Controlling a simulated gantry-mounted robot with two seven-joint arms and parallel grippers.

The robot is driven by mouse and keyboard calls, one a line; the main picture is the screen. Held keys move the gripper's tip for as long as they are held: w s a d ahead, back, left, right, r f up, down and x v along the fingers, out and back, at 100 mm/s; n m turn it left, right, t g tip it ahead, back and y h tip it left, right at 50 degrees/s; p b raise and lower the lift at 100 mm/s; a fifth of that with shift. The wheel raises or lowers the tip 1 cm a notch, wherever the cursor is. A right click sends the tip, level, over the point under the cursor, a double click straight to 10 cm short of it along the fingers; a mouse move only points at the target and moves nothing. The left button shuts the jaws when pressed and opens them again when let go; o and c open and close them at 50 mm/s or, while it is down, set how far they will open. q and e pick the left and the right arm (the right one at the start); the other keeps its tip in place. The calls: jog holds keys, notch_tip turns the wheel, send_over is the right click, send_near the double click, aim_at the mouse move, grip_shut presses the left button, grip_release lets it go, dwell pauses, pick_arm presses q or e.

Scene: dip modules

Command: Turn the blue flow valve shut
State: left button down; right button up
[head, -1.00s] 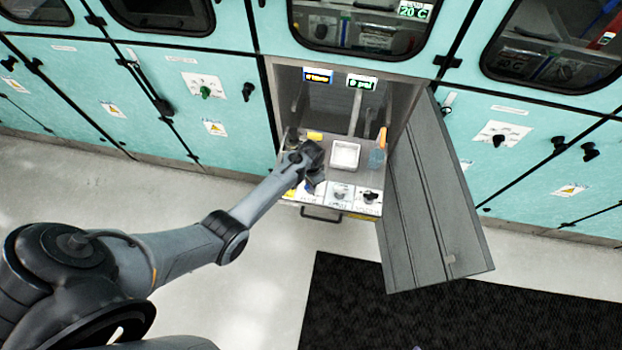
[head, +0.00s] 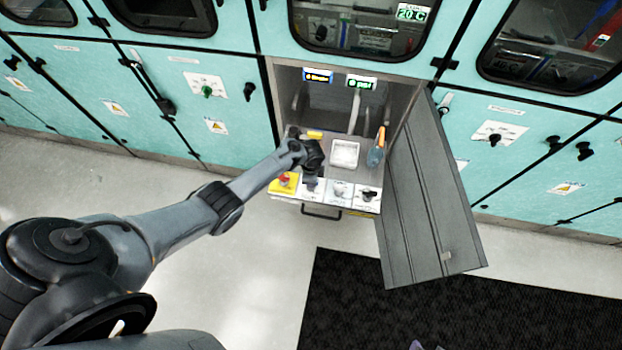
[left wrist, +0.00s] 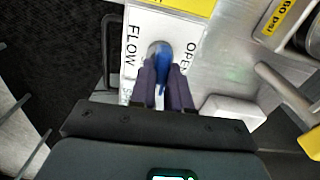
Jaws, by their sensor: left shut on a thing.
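The blue flow valve (left wrist: 162,64) is a blue handle on a white plate lettered FLOW and OPEN (left wrist: 135,50), in the left wrist view. My left gripper (left wrist: 165,74) is shut on the handle, with one dark finger on each side of it. In the head view my left gripper (head: 312,178) reaches down to the panel at the front of the open bay. There it hides the valve. Small purplish tips (head: 416,346) at the bottom edge of the head view look like part of my right gripper, mostly cut off.
A red button on a yellow base (head: 284,181) stands left of the gripper. Other knobs (head: 369,195) sit to the right. Behind are a white tray (head: 345,154) and an orange-topped spray bottle (head: 377,148). The open grey door (head: 425,210) bounds the right side.

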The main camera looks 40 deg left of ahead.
pick_arm(q)
jog(key=shift+m, duration=0.4)
jog(key=c, duration=1.1)
grip_release()
jog(key=shift+r+p, duration=2.25)
jog(key=shift+r, duration=3.15)
